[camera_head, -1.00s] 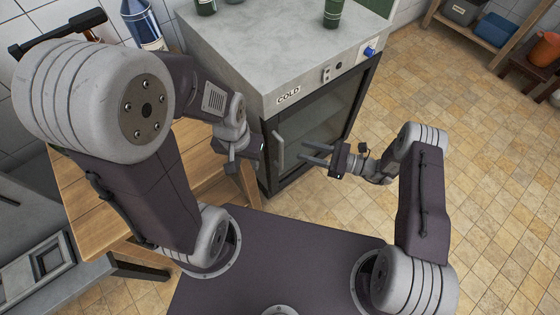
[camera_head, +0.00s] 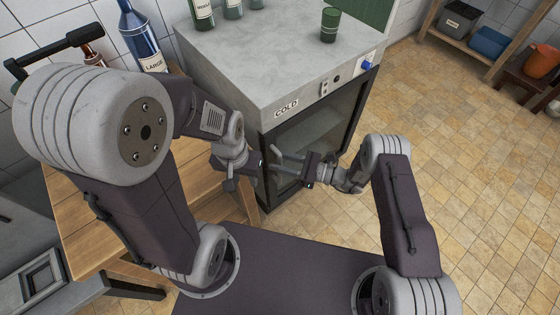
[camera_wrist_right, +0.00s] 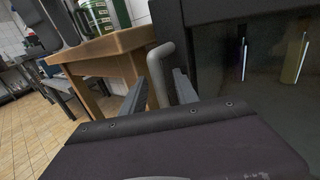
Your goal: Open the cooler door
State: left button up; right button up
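The cooler (camera_head: 255,60) is a grey cabinet with a COLD label and a dark-framed glass door (camera_head: 312,132), which looks closed. Its handle is a grey upright bar, seen in the right wrist view (camera_wrist_right: 157,70). My right gripper (camera_head: 282,163) reaches left across the door front. In the right wrist view its two fingers are apart, one on each side of the handle, with a gap visible on the left. Contact cannot be made out. My left gripper (camera_head: 232,180) is by the cooler's left front corner, over the wooden table's edge; its fingers are hard to make out.
A green cup (camera_head: 329,25) and several bottles stand on the cooler. A blue bottle (camera_head: 140,38) stands on the left. A wooden table (camera_head: 190,185) adjoins the cooler's left side. Tiled floor (camera_head: 470,150) is free on the right. Shelves (camera_head: 450,38) stand at the back right.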

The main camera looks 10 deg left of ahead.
grip_shut()
dwell(1.3)
